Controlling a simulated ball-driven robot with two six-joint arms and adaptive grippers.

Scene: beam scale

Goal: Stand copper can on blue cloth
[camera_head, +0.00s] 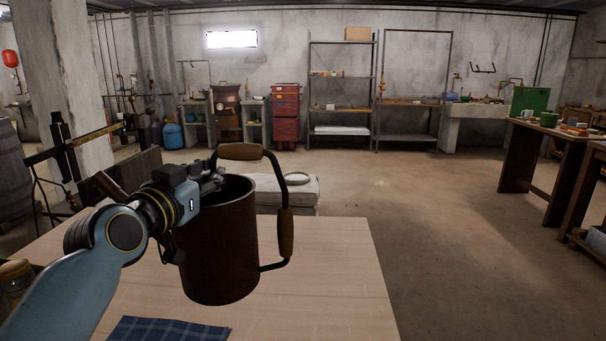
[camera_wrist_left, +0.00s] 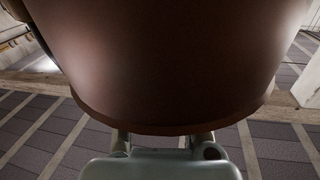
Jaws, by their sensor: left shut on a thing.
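The copper can (camera_head: 222,255) is a dark brown cylinder with a top handle and a side handle with wooden grips. It looks upright and appears held above the light wooden table (camera_head: 335,285). My left gripper (camera_head: 213,180) is shut on the can at its upper left side; the fingertips are partly hidden. In the left wrist view the can (camera_wrist_left: 180,65) fills the middle, close to the gripper (camera_wrist_left: 165,142). The blue checked cloth (camera_head: 170,330) lies at the table's front edge, below and nearer than the can, and is cut off by the frame. My right gripper is not in view.
A jar (camera_head: 15,275) stands at the far left. A pale padded block (camera_head: 300,192) is beyond the table's far edge. The table right of the can is clear. A workbench (camera_head: 545,150) with green items stands far right, with open floor between.

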